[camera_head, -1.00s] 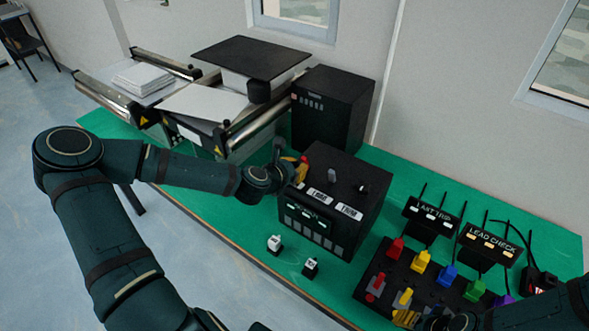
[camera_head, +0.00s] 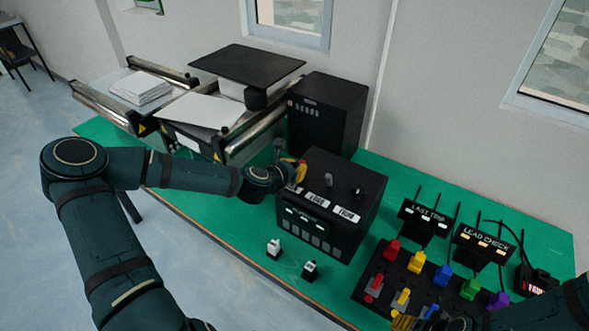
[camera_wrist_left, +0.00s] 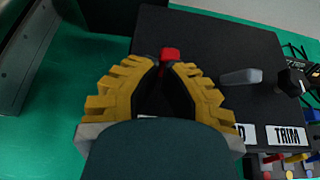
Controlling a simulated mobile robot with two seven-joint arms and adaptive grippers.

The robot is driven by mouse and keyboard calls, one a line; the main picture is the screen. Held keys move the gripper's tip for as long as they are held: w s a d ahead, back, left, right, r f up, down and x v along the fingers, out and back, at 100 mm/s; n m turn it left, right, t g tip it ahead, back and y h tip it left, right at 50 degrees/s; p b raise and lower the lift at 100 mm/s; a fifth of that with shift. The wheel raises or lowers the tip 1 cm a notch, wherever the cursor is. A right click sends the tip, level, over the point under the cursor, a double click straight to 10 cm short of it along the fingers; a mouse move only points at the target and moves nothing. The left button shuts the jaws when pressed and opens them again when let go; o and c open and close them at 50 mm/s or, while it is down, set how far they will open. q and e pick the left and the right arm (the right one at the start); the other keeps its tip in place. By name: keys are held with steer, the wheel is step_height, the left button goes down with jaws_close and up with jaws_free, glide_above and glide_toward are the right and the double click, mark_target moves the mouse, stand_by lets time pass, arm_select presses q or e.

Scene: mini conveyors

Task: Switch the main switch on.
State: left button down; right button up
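The black control box (camera_head: 345,185) stands on the green table, with switches on its top and white labels along the front of that top. In the left wrist view, a red-tipped switch (camera_wrist_left: 171,54) shows at my left gripper's fingertips (camera_wrist_left: 165,69). The yellow fingers are drawn together, and the red tip sits just beyond them. Whether they pinch it is unclear; its lower part and its label are hidden. In the head view my left gripper (camera_head: 299,172) is at the box's left top edge. My right gripper (camera_head: 403,321) shows only partly at the bottom edge.
A grey lever (camera_wrist_left: 241,76) and a black knob (camera_wrist_left: 291,82) above the TRIM label (camera_wrist_left: 286,137) stand right of the red switch. A taller black cabinet (camera_head: 327,112) and a conveyor (camera_head: 235,135) stand behind. A board of coloured levers (camera_head: 380,262) lies at right, two small switches in front.

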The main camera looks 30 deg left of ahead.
arm_select(q)
steer(key=shift+w+r+p, duration=0.3)
steer(key=shift+w+r, duration=0.05)
steer(key=shift+w, duration=0.25)
arm_select(e)
steer(key=shift+r, duration=0.35)
stand_by(1.9)
arm_select(q)
steer(key=shift+r, duration=0.15)
arm_select(e)
steer(key=shift+r, duration=0.15)
arm_select(q)
steer(key=shift+r+p, duration=0.7)
arm_select(e)
steer(key=shift+r, duration=0.55)
